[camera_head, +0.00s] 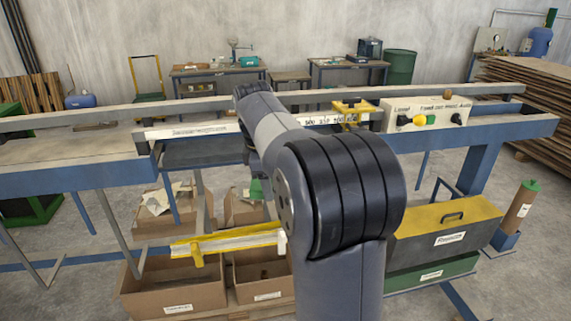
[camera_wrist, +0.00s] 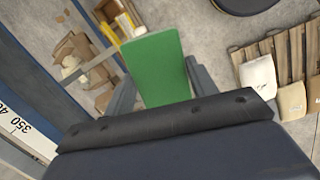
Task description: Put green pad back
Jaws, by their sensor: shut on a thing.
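The green pad (camera_wrist: 157,62) is a flat, rounded rectangular plate, in the wrist view at upper middle. My gripper (camera_wrist: 160,84) is shut on it, with a grey finger on each side. The pad is held clear of the floor that shows beyond it. In the head view my arm hides the gripper. A small green patch (camera_head: 256,189) shows there beside the arm below the bench; I cannot tell if it is the pad.
A blue-framed bench (camera_head: 500,127) with a ruler and control panel (camera_head: 425,115) spans the view. Below stand open cardboard boxes (camera_head: 175,296), a yellow bar (camera_head: 225,242) and a yellow-topped case (camera_head: 445,217). Pale sacks (camera_wrist: 258,76) lie right in the wrist view.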

